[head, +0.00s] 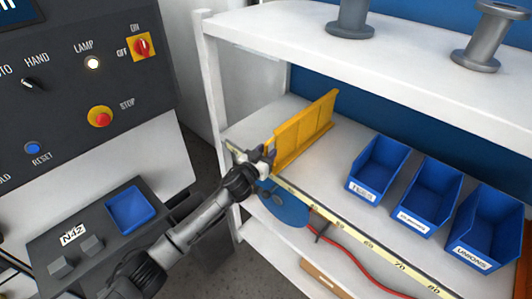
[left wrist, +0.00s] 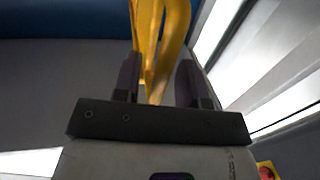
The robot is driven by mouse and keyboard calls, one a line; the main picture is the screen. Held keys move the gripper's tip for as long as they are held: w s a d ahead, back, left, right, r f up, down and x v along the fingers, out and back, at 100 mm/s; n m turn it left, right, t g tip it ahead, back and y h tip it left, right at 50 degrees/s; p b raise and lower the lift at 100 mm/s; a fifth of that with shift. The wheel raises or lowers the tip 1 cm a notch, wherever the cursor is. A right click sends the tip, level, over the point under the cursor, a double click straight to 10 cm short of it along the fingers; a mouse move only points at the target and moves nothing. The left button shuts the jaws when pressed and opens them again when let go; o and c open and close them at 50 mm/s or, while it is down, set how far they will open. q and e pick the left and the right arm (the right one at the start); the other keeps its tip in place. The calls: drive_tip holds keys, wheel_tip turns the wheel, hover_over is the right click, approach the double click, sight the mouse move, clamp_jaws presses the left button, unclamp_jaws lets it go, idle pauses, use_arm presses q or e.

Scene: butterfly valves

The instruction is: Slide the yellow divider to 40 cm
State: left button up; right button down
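The yellow divider (head: 303,132) stands upright across the middle shelf, near its left end. A strip with a printed scale (head: 350,232) runs along the shelf's front edge. The scale numbers beside the divider are hidden or too small to read. My left gripper (head: 263,154) is at the divider's front end. In the left wrist view the divider (left wrist: 158,40) shows between the two fingers (left wrist: 158,85), with a gap at least on the right side, so the gripper looks open around it. Contact cannot be told. My right gripper is not in view.
Blue bins (head: 377,167) stand on the shelf to the right, with clear shelf between them and the divider. A white upper shelf (head: 380,60) overhangs, carrying grey flanged parts (head: 487,37). A control panel (head: 85,85) and a dark box with a blue tray (head: 130,208) are at left.

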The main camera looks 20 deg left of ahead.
use_arm(q)
clamp_jaws()
idle(0.3)
